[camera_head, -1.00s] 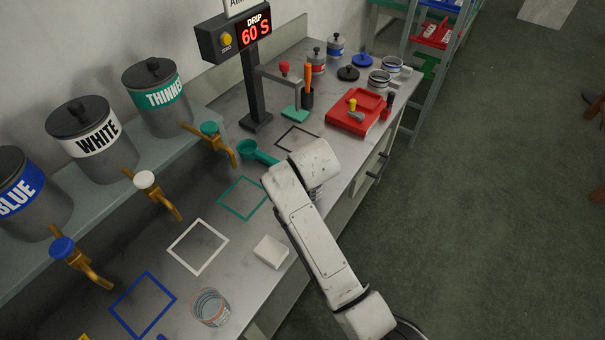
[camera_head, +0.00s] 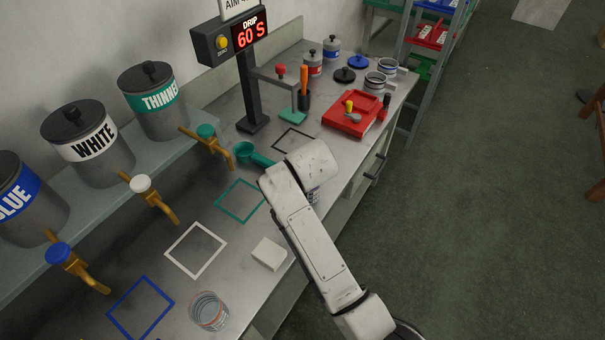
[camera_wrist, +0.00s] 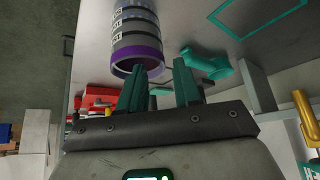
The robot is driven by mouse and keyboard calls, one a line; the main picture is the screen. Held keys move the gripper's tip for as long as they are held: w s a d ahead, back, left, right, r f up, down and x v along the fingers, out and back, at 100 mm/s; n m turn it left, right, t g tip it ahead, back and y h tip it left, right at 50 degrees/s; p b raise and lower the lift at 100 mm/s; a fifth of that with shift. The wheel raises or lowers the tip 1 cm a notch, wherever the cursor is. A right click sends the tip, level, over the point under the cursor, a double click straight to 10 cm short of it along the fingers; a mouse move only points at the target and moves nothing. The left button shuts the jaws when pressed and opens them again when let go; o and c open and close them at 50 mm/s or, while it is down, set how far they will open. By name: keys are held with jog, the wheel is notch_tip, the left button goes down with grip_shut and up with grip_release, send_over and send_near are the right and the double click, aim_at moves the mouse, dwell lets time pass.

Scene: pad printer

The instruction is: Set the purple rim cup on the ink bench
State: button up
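In the head view, my arm hides my gripper and most of the stack; a sliver of the stack (camera_head: 314,196) shows beside my arm. The ink bench (camera_head: 215,275) is the grey worktop.
The bench holds blue, white and teal outlined squares, a white block (camera_head: 268,253), a clear glass (camera_head: 209,311), a teal scoop (camera_head: 250,152) and a red tray (camera_head: 350,122). Tanks with taps line the left; a drip display (camera_head: 246,38) stands behind. The white square (camera_head: 195,249) is empty.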

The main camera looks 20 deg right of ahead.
jog(key=d+v, duration=0.1)
jog(key=v, duration=1)
jog(key=s+d+f+g, duration=0.2)
jog(key=s+d+f, duration=0.2)
jog(key=s+f, duration=0.3)
jog(key=s+d+f+g, duration=0.1)
jog(key=s+d+f, duration=0.25)
jog(key=s, duration=0.55)
jog(key=s+d+f+g, duration=0.1)
jog(key=s+f, duration=0.1)
jog(key=s, duration=0.6)
jog(key=s+d+f+n+g, duration=0.1)
jog(key=s+f, duration=0.2)
jog(key=s, duration=0.5)
jog(key=shift+s+d+y, duration=0.2)
jog(key=shift+s+y, duration=0.1)
jog(key=shift+y, duration=0.1)
